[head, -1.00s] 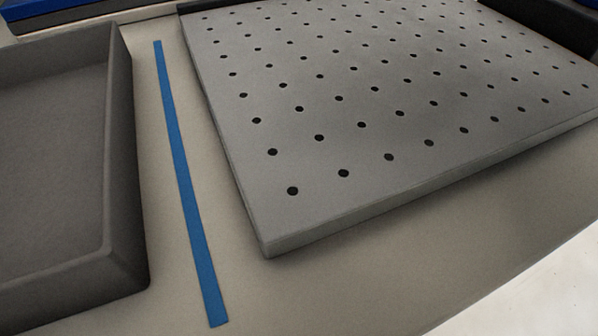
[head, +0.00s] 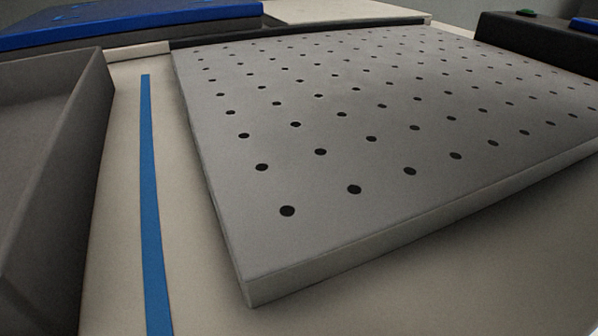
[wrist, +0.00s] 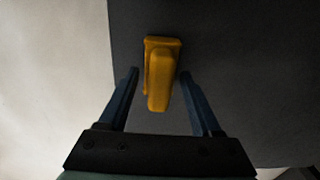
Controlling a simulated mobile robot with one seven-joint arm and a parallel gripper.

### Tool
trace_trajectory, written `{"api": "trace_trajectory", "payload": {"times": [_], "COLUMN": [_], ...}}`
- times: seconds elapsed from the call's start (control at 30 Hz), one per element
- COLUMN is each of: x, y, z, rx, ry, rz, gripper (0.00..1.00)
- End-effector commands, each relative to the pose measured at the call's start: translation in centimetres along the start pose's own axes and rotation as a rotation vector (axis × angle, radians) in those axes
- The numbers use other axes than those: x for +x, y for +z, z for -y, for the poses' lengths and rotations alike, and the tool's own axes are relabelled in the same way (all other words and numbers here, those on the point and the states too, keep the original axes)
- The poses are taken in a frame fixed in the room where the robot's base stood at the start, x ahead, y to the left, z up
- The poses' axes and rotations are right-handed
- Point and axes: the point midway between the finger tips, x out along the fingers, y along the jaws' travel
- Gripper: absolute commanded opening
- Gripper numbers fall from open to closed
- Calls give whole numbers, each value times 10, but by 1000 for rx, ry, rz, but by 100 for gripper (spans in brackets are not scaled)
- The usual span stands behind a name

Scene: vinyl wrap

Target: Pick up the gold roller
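In the wrist view, a gold-yellow piece (wrist: 160,75), which looks like the gold roller, lies on or above a dark grey surface. My gripper (wrist: 158,75) is open, with one blue finger on each side of the lower part of the gold piece. A gap shows between each finger and the piece. I cannot tell how far the fingers are above or below it. Neither the gold piece nor my gripper shows in the head view.
The head view shows a grey perforated plate (head: 330,150), a blue strip (head: 150,200) and a dark tray (head: 95,110) at left. A blue-topped block (head: 140,22) stands behind. A dark box (head: 530,40) with buttons is at back right.

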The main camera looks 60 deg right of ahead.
Motion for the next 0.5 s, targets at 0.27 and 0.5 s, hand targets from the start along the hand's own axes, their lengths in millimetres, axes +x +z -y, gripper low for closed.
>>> {"api": "trace_trajectory", "payload": {"times": [0.27,0.5], "x": [0,0], "y": [0,0], "z": [0,0], "rx": [0,0], "ry": [0,0], "rz": [0,0], "gripper": [14,0]}}
